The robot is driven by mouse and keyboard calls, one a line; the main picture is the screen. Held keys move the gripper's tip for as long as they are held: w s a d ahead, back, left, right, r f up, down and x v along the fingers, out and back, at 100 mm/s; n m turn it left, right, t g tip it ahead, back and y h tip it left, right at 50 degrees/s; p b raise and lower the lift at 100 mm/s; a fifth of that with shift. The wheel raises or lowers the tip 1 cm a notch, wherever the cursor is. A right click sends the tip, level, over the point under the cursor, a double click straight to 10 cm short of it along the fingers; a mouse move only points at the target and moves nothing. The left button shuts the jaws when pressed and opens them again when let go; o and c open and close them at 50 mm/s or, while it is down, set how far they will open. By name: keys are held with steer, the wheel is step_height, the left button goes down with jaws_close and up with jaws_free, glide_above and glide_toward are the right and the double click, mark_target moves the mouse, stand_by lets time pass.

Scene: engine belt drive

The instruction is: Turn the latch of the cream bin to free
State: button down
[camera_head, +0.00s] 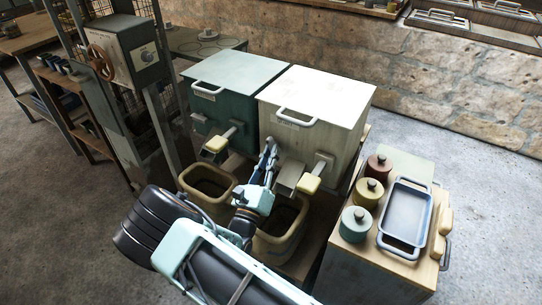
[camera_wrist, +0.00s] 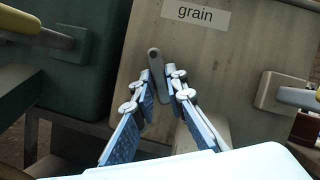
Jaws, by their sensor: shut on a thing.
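The cream bin (camera_head: 313,108) stands at the centre right, and its front with a "grain" label (camera_wrist: 195,14) fills much of the wrist view. Its latch (camera_wrist: 154,56) is a small grey rounded bar on that front, below and left of the label. It stands near upright in the wrist view, leaning slightly. My gripper (camera_wrist: 160,76) is shut on the latch, with a fingertip on each side. In the head view my gripper (camera_head: 269,150) is at the bin's front left edge, and I cannot make out the latch there.
A dark green bin (camera_head: 235,78) stands close on the left. Yellow-ended levers (camera_head: 309,183) stick out from both fronts. Two open tubs (camera_head: 201,186) sit below. A cabinet at right carries canisters (camera_head: 360,194) and a blue tray (camera_head: 405,212). Grey floor is free at far right.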

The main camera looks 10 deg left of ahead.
steer(key=m+h, duration=0.2)
steer(key=m, duration=0.2)
steer(key=m+h+b, duration=0.1)
steer(key=m+h, duration=0.1)
steer(key=m, duration=0.2)
steer(key=shift+a+f, duration=0.1)
steer(key=shift+a, duration=0.1)
steer(key=shift+g+h+b, duration=0.3)
steer(key=shift+h, duration=0.1)
steer(key=c, duration=1.9)
jaws_free()
steer(key=shift+c, duration=0.2)
steer(key=v, duration=1.2)
